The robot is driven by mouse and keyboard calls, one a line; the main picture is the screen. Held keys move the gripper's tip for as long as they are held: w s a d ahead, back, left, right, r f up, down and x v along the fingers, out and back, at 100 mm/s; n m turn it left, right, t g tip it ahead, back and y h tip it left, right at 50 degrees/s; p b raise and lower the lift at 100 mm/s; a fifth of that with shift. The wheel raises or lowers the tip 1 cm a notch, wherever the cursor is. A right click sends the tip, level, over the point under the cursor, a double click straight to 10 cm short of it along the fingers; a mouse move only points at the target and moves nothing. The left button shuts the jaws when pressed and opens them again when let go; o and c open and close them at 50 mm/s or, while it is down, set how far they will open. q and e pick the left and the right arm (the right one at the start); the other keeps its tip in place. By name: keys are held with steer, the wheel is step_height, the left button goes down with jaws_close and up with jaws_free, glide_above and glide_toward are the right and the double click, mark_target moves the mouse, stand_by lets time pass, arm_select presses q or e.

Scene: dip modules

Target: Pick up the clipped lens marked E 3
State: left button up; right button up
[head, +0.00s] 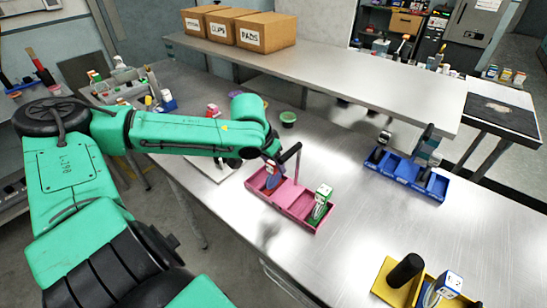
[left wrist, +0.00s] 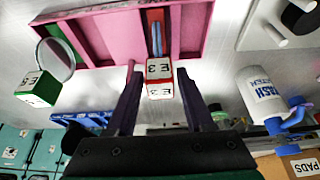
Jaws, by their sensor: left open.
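The clipped lens marked E 3 has a red and white block (left wrist: 160,80) and a blue rim seen nearly edge-on in the left wrist view. In the head view its blue lens (head: 272,180) stands in the left part of the pink tray (head: 291,203), partly hidden by my left gripper (head: 270,160). My left gripper, also in the left wrist view (left wrist: 158,76), is open, with one dark finger on each side of the block. I cannot tell whether they touch it. My right gripper is not in view.
A green and white lens block (head: 321,203) stands in the tray's right part; its green block also shows in the left wrist view (left wrist: 38,88). A blue tray (head: 400,172) stands at right, a yellow one (head: 391,290) in front. Bare table lies between them.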

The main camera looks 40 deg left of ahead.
arm_select(q)
steer(key=x, duration=0.1)
steer(key=b+x, duration=0.1)
steer(key=shift+a+f, duration=0.2)
steer(key=shift+f, duration=0.15)
steer(key=shift+w+d+f+b, duration=0.1)
steer(key=shift+w+f+b, duration=0.2)
steer(key=shift+b, duration=0.1)
steer(key=shift+d+r, duration=0.1)
steer(key=shift+r, duration=0.1)
steer(key=shift+c, duration=0.9)
jaws_close()
